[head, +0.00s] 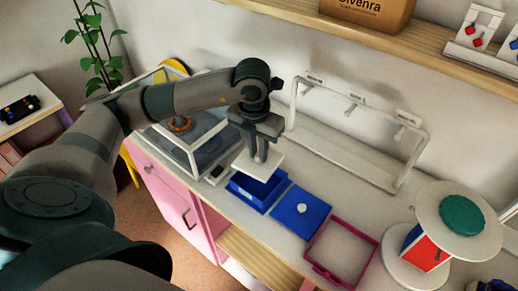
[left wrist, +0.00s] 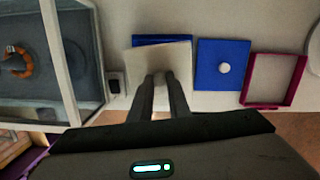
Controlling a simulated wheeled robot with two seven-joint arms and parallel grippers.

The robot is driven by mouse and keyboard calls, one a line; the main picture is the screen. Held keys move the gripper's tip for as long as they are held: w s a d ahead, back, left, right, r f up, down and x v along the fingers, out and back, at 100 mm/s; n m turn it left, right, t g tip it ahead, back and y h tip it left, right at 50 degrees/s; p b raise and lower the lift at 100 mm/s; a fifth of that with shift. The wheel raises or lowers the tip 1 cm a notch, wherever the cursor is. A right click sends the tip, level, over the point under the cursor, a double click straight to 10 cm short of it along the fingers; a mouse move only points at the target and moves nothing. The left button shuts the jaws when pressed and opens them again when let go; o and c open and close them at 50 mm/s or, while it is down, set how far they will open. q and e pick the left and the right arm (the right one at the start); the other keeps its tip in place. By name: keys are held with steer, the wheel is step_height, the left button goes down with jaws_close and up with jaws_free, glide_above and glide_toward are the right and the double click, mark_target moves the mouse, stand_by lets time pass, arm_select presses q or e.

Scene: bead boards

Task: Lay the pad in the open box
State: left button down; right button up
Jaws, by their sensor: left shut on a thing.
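The pad is a flat white square (head: 266,163), and it also shows in the left wrist view (left wrist: 180,62). My left gripper (head: 261,157) is shut on the pad and holds it level above the open blue box (head: 250,193). The pad hides part of the box; in the left wrist view only the far rim of the box (left wrist: 163,39) shows. The blue lid (head: 301,212) with a white knob lies on the counter right beside the box. My right gripper is not in view.
A magenta frame (head: 343,252) lies right of the lid. A glass case (head: 190,137) stands at the left. A white rack (head: 352,138) stands behind, and a round white stand (head: 458,222) is at the right. A shelf (head: 420,45) hangs above.

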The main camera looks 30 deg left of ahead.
arm_select(q)
steer(key=shift+w+f, duration=0.15)
steer(key=shift+f, duration=0.1)
steer(key=shift+f+b, duration=0.45)
steer(key=shift+f, duration=0.45)
step_height(320, 180, down, 2)
steer(key=shift+f+b, duration=0.1)
steer(key=shift+b, duration=0.35)
steer(key=shift+f+b, duration=1.05)
steer(key=shift+b, duration=0.1)
steer(key=shift+r+b, duration=0.1)
steer(key=shift+b, duration=0.5)
steer(key=shift+f+b, duration=0.35)
steer(key=shift+s+f+b, duration=0.2)
steer(key=shift+f+b, duration=0.1)
steer(key=shift+b, duration=0.05)
